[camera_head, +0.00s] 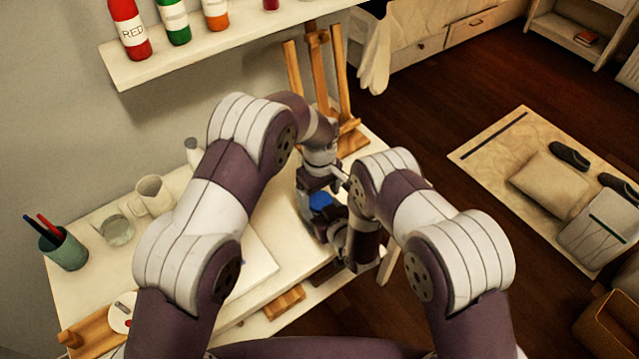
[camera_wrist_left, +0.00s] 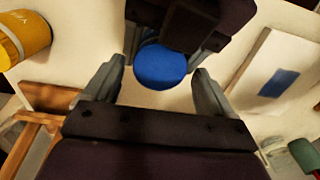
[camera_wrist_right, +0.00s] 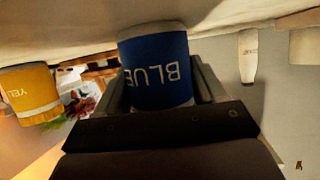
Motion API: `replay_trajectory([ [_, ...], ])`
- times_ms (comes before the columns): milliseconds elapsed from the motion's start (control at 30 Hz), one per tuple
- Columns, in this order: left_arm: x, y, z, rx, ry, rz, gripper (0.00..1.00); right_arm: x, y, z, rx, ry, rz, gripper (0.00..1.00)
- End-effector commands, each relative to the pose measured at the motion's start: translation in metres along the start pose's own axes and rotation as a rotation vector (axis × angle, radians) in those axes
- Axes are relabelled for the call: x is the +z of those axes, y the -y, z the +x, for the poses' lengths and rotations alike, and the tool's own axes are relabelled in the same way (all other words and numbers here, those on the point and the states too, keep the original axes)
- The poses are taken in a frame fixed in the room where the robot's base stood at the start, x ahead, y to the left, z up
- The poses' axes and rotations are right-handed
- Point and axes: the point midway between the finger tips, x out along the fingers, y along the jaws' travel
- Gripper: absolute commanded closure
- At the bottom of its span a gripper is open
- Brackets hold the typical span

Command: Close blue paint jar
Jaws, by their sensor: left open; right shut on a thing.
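The blue paint jar (camera_wrist_right: 155,75) stands on the table, its "BLUE" label upside down in the right wrist view. My right gripper (camera_wrist_right: 160,88) is shut on its sides. In the head view the jar's round blue top (camera_head: 320,200) shows between my two grippers. In the left wrist view this blue top (camera_wrist_left: 160,67) lies between the spread fingers of my left gripper (camera_wrist_left: 160,80), which is open above it. I cannot tell whether the blue disc is a lid or paint. The jar's rim is hidden by my right gripper in the right wrist view.
A yellow jar (camera_wrist_right: 32,95) stands near the blue one. A white sheet with a blue patch (camera_wrist_left: 278,82) lies on the table. A wooden easel (camera_head: 320,80) stands at the back. A mug (camera_head: 153,195), a glass (camera_head: 116,230) and a brush cup (camera_head: 64,250) are at the left.

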Motion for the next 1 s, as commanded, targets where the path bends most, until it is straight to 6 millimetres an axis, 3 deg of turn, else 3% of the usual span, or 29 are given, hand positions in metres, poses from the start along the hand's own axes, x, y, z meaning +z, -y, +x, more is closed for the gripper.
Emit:
replay_trajectory([
  [367,0.0,0.0,0.0053,0.0,0.0,0.0,0.18,-0.0003,0.0,0.0001,0.0,-0.001,0.0,1.0],
  [533,0.0,0.0,0.0052,0.0,0.0,0.0,0.73,-0.0002,0.0,0.0001,0.0,-0.001,0.0,1.0],
  [800,0.0,0.0,0.005,0.0,0.0,0.011,0.75,-0.0002,0.0,0.0,0.0,0.0,0.0,1.0],
  [1000,-0.0001,0.0,0.0051,0.001,-0.001,0.278,0.75,-0.0002,-0.0001,0.0,0.0,0.0,0.0,1.0],
])
